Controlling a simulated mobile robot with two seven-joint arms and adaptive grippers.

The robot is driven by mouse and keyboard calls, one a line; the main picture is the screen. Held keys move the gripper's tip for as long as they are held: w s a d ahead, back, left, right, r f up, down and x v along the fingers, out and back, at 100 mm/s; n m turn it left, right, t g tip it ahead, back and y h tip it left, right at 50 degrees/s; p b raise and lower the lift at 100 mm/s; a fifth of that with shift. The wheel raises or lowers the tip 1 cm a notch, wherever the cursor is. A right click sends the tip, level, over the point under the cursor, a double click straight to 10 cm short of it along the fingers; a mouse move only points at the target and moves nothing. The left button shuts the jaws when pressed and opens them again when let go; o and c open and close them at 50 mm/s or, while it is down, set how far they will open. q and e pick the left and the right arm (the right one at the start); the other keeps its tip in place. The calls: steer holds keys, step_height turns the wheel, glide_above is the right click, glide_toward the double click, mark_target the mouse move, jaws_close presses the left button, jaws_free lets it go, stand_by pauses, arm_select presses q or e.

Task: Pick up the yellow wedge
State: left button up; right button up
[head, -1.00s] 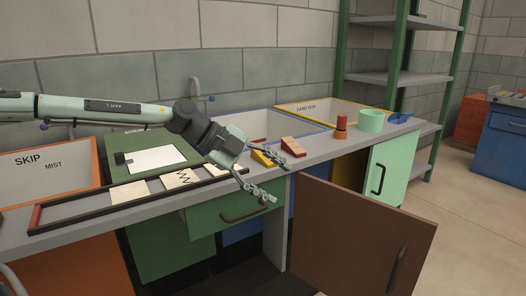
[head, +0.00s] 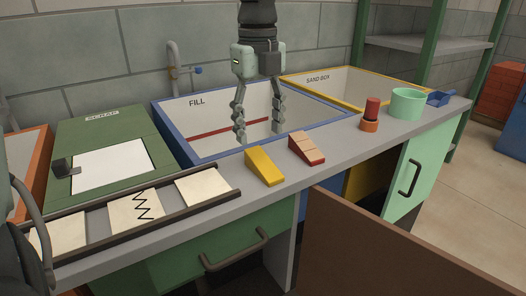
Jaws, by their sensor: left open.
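The yellow wedge (head: 265,165) lies on the grey counter in front of the blue-rimmed bin marked FILL. My left gripper (head: 258,138) points straight down over that bin, just behind the wedge in the head view. Its two fingers are spread apart with nothing between them. The fingers do not appear to touch the wedge. A red wedge with a pale sloped face (head: 307,149) lies just right of the yellow one. My right gripper is not in view.
The FILL bin (head: 175,133) and the yellow-rimmed SAND BOX bin (head: 310,78) are set behind the counter. A rail with tiles (head: 145,213) lies left. A brown door (head: 380,245) stands open in front.

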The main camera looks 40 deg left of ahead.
mark_target(262, 159)
arm_select(q)
steer(key=shift+w+a+f, duration=0.1)
steer(key=shift+f, duration=0.35)
step_height(262, 159, down, 3)
steer(key=shift+w+r, duration=0.1)
steer(key=shift+w+f+p, duration=0.15)
steer(key=shift+f+p, duration=0.1)
steer(key=shift+f, duration=0.7)
steer(key=shift+w+f+p, duration=0.15)
steer(key=shift+f+p, duration=0.1)
steer(key=shift+f, duration=0.7)
steer(key=c, duration=1.3)
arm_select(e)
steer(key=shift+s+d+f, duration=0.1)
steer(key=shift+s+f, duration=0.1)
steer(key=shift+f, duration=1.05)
